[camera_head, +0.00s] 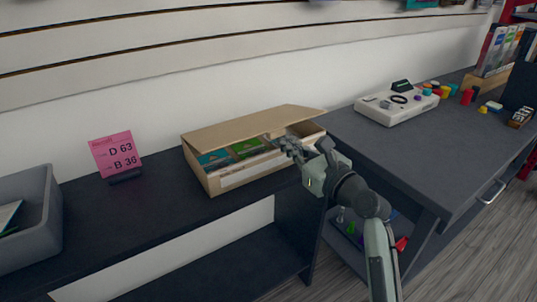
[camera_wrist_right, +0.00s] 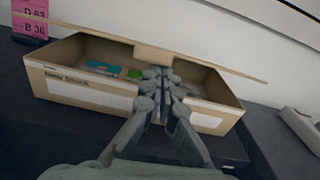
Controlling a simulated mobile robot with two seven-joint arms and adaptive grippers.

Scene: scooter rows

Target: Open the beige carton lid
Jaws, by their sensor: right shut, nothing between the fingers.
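The beige carton (camera_head: 235,178) sits on the dark shelf top, and it also shows in the right wrist view (camera_wrist_right: 75,84). Its lid (camera_head: 255,129) is partly raised and slants over the opening, with a gap along the front. Teal and green items show inside through the gap. My right gripper (camera_head: 284,144) is shut and empty, with its fingertips at the carton's front opening under the lid's front edge. In the right wrist view the fingers (camera_wrist_right: 161,75) reach over the front wall below the lid's flap (camera_wrist_right: 153,53); contact is unclear. My left gripper is not in view.
A pink sign (camera_head: 116,152) stands left of the carton, and a grey bin (camera_head: 45,215) is at the far left. A white device (camera_head: 396,106) lies on the dark counter (camera_head: 430,150) at right. The slatted wall is close behind the carton.

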